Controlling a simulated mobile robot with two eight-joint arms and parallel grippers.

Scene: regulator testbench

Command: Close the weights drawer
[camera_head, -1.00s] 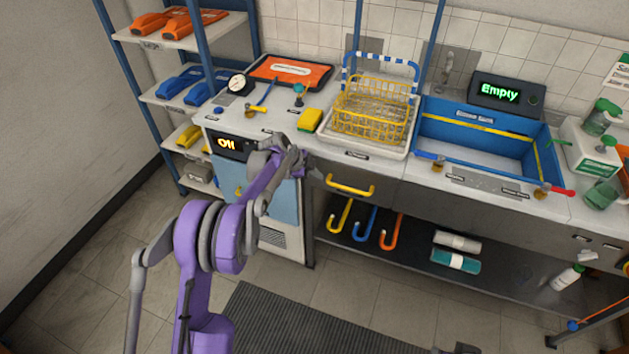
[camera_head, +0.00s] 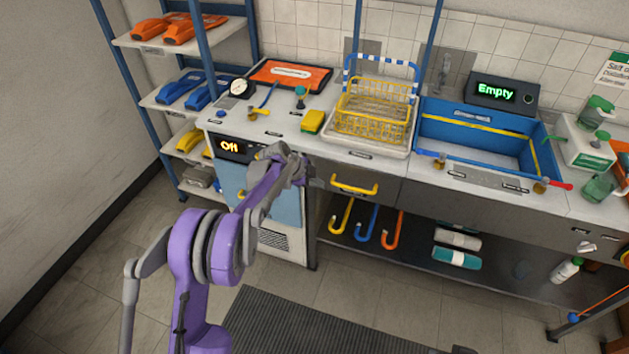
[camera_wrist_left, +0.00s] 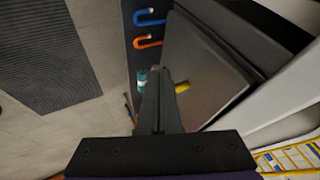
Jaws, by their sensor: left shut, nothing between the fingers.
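The drawer front (camera_head: 385,198) is a grey panel under the counter with a yellow bar handle (camera_head: 354,189). It shows in the left wrist view as a grey panel (camera_wrist_left: 205,75), with its yellow handle (camera_wrist_left: 182,87) partly behind my fingers. I cannot tell whether the drawer is flush with the counter front. My left gripper (camera_head: 308,180) is at the drawer's left edge, left of the handle. In the left wrist view its fingers (camera_wrist_left: 160,75) are shut and empty, pointing across the drawer front. I cannot tell whether they touch it.
A yellow wire basket (camera_head: 372,115) and a blue sink (camera_head: 480,135) are on the counter above. A cabinet with an "Off" display (camera_head: 230,146) stands left. The floor in front is clear around a dark mat (camera_head: 290,325).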

